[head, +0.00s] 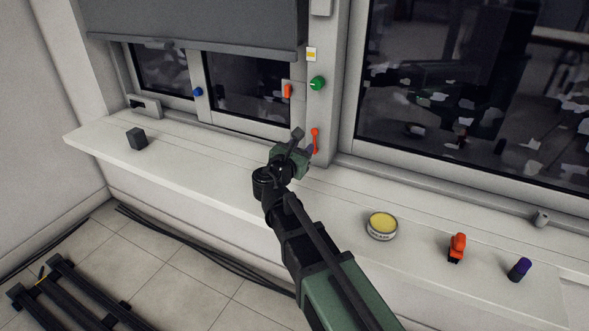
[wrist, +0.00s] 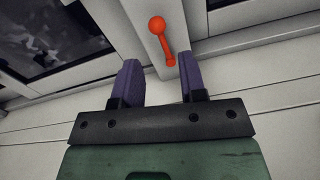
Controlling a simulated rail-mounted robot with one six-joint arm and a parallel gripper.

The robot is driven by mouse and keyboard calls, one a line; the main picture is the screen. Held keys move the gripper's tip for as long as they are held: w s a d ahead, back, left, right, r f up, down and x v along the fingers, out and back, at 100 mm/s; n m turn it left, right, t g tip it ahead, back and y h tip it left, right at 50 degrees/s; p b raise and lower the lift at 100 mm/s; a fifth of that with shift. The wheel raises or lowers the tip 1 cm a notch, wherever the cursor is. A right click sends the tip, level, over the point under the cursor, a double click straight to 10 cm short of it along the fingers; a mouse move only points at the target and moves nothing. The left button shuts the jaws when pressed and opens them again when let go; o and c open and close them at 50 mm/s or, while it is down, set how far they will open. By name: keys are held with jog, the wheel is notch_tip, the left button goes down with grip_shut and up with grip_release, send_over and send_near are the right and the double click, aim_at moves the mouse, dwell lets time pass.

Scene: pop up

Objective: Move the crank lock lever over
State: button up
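An orange-red lever with a round knob at its upper end (head: 315,140) is mounted on the grey post between the two windows, just above the sill. In the wrist view the lever (wrist: 163,42) leans, with its knob up and to the left and its base lower right. My gripper (head: 304,142) is just left of the lever in the head view. In the wrist view its two purple fingers (wrist: 159,66) are apart with nothing held between them. The lever's base appears in the gap between the fingertips, and the knob lies beyond them. I see no contact.
A green knob (head: 317,83) sits higher on the post, with an orange handle (head: 288,91) on the left window frame. On the sill are a dark cube (head: 137,139), a yellow-topped tin (head: 382,225), an orange object (head: 457,247) and a purple-black cylinder (head: 519,269).

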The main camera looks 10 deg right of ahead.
aim_at(317, 133)
jog(key=shift+n, duration=0.9)
jog(key=shift+r+x, duration=0.2)
jog(key=shift+x, duration=3.85)
jog(key=shift+a, duration=0.15)
jog(key=c, duration=0.5)
jog(key=shift+s+d+m, duration=0.35)
jog(key=shift+d+m, duration=0.1)
jog(key=shift+m, duration=0.35)
jog(key=o, duration=0.8)
